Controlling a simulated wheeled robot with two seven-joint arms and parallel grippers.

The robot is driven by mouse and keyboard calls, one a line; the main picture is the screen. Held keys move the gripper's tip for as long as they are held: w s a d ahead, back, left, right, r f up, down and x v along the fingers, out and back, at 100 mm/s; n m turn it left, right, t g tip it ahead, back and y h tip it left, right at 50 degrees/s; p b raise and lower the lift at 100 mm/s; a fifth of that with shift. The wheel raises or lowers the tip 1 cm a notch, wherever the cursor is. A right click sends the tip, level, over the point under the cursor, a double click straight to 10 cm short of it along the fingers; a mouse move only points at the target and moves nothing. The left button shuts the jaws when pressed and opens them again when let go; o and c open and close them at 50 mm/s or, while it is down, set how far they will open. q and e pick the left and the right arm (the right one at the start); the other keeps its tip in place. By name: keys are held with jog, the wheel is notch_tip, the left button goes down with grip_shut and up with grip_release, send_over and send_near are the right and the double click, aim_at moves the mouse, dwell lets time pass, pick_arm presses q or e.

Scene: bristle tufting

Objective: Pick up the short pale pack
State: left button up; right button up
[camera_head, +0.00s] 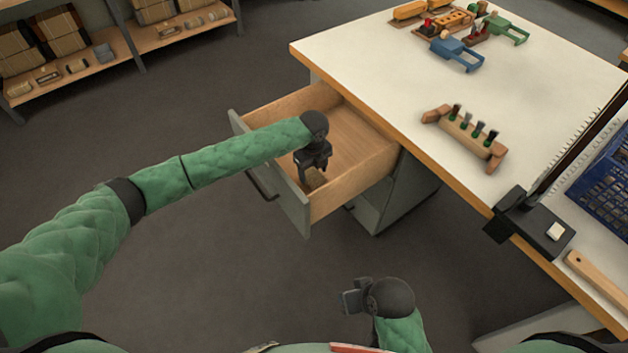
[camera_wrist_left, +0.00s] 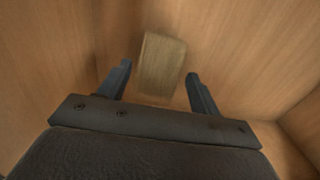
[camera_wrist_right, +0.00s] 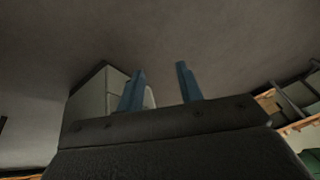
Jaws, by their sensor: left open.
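The short pale pack (camera_wrist_left: 162,66) is a small tan block inside the open wooden drawer (camera_head: 355,135). In the head view the pack (camera_head: 315,178) shows just below my left gripper (camera_head: 314,172), partly hidden by it. In the left wrist view my left gripper (camera_wrist_left: 160,82) is open, with one finger on each side of the pack. I cannot tell whether either finger touches it. My right gripper (camera_head: 350,298) is away from the drawer, over the floor at the front. In the right wrist view its fingers (camera_wrist_right: 158,84) stand apart with nothing between them.
The white table (camera_head: 390,75) stands right of the drawer. On it are a wooden rack (camera_head: 465,135), a blue tool (camera_head: 456,54), a green tool (camera_head: 505,28) and a blue crate (camera_head: 605,180). Shelves (camera_head: 70,75) with packs stand at the back left. The drawer walls surround my left gripper.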

aim_at(314, 177)
pick_arm(q)
jog(key=shift+s+d+f, duration=0.1)
jog(key=shift+s+f, duration=0.05)
jog(key=shift+f, duration=0.8)
jog(key=shift+s+d+f, duration=0.1)
jog(key=shift+f, duration=0.8)
jog(key=c, duration=1.1)
